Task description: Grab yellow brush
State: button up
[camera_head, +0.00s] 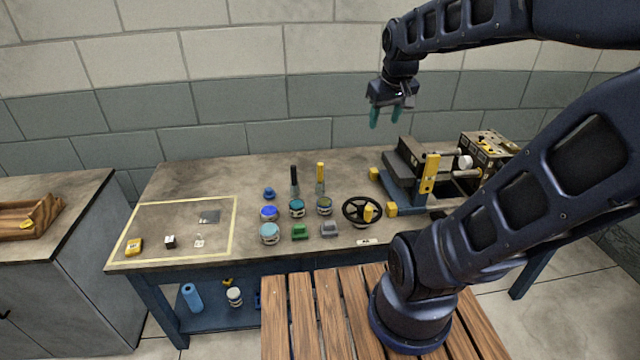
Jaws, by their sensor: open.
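A brush with a yellow handle (320,171) stands upright near the back of the workbench (250,172). Its lower part is grey, and a jar in front hides some of its foot. A similar brush with a black handle (294,175) stands just to its left. My gripper (385,117) is up in the air, above and to the right of the yellow brush, apart from everything. Its teal fingers point down, are open and hold nothing.
Several jars, including a blue one (269,213), stand in front of the brushes. A black handwheel (362,211) and a clamp-like machine (405,165) are to the right.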

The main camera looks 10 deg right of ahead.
jog(key=w+a+f+n+g, duration=0.1)
jog(key=w+n, duration=0.1)
jog(key=w, duration=0.3)
jog(key=w+a+f+n, duration=0.1)
jog(key=w+f+n, duration=0.1)
jog(key=w, duration=0.4)
jog(key=n+g, duration=0.3)
jog(key=n, duration=0.6)
send_over(320, 183)
jog(key=f, duration=2.6)
jog(key=shift+w, duration=0.4)
jog(key=shift+w+a+f+n, duration=0.1)
jog(key=shift+f+n, duration=0.2)
jog(key=shift+f, duration=0.2)
notch_tip(320, 183, down, 10)
jog(key=shift+f, duration=0.15)
grip_shut()
jog(key=shift+w, duration=0.1)
